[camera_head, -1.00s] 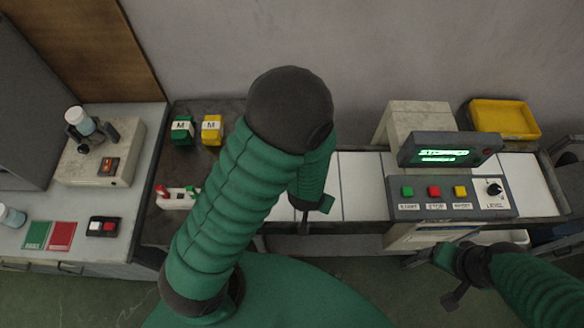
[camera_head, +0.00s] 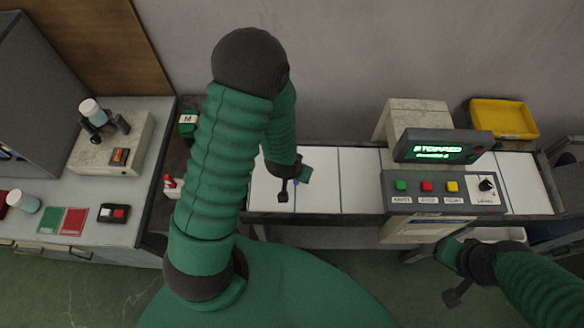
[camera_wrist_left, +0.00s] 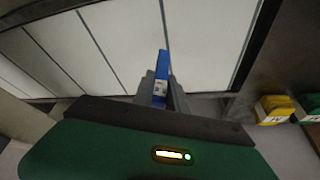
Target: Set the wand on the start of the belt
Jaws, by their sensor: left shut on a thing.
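My left gripper (camera_head: 284,196) is over the left end of the white belt (camera_head: 322,200). In the left wrist view my left gripper (camera_wrist_left: 161,92) is shut on a slim blue wand (camera_wrist_left: 162,72) with a small pale label. The wand points out over the white belt panels (camera_wrist_left: 190,40); whether it touches them I cannot tell. In the head view only a speck of blue shows beside the gripper. My right gripper (camera_head: 452,278) hangs at the lower right, off the belt, and its jaws are unclear.
A control box (camera_head: 443,192) with coloured buttons and a display reading STOPPED stands across the belt. A yellow bin (camera_head: 503,118) is behind it. At left, a bench (camera_head: 142,185) holds a scale-like device (camera_head: 120,150) and a bottle (camera_head: 24,201). My left arm hides part of the middle.

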